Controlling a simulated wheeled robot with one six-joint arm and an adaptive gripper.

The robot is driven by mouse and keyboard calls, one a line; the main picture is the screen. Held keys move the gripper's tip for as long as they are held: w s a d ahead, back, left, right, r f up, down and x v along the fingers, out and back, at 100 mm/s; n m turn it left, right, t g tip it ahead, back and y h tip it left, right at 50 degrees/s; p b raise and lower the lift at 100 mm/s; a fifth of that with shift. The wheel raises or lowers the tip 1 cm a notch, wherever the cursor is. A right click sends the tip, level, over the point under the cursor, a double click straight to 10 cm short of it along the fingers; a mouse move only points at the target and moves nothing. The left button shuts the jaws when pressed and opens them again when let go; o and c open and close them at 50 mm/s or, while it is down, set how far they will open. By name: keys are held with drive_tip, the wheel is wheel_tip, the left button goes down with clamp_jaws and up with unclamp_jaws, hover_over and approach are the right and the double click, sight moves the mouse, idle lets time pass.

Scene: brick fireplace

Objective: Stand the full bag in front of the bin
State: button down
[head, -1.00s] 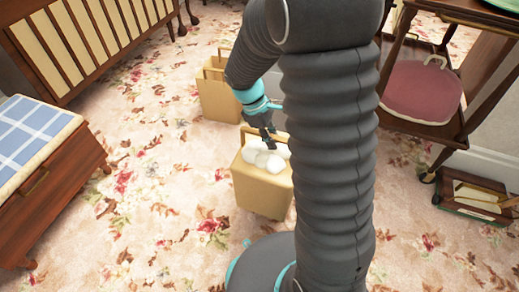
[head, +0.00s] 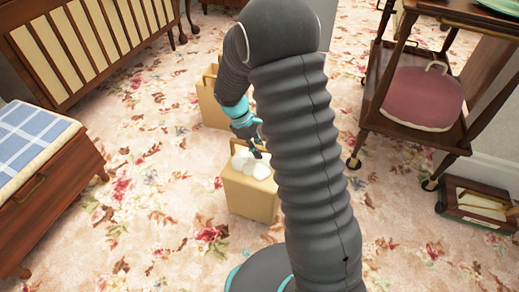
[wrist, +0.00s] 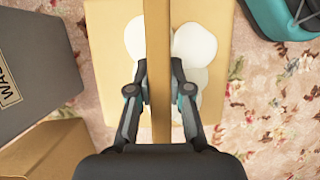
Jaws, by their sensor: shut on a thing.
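The full bag (head: 250,198) is a tan paper bag with white rounded items at its top. It looks upright in the head view, close in front of my base. My gripper (head: 257,152) is at its top. In the wrist view my gripper (wrist: 160,98) is shut on the bag's tan handle strip (wrist: 158,45), with white items on both sides. I cannot tell whether the bag's bottom touches the carpet. A grey box with lettering beginning "WA" (wrist: 35,60), probably the bin, is left of the bag in the wrist view. My arm likely hides it in the head view.
A second tan bag (head: 210,108) stands behind the full bag. A wooden bench with a blue checked cushion (head: 30,135) is at left. A wooden trolley with a red cushion (head: 425,95) and a low wooden box (head: 475,203) are at right. Floral carpet is clear at left-centre.

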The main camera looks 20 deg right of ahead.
drive_tip(key=shift+f, duration=0.1)
drive_tip(key=c, duration=1.1)
unclamp_jaws()
drive_tip(key=p+v, duration=0.2)
drive_tip(key=v, duration=1)
drive_tip(key=shift+s+d+r, duration=0.1)
drive_tip(key=shift+d+r, duration=0.05)
drive_tip(key=shift+r, duration=0.05)
drive_tip(key=s+d+r+m+t+y, duration=0.3)
drive_tip(key=s+r+m+t, duration=0.35)
drive_tip(key=s+r, duration=1.05)
drive_tip(key=s+m, duration=0.1)
drive_tip(key=s, duration=0.2)
drive_tip(key=s+m+t, duration=0.1)
drive_tip(key=s+m, duration=0.1)
drive_tip(key=s+d+m+t, duration=0.1)
drive_tip(key=s, duration=0.2)
drive_tip(key=shift+s+f+y, duration=0.25)
drive_tip(key=shift+s+y, duration=0.05)
drive_tip(key=shift+y, duration=0.1)
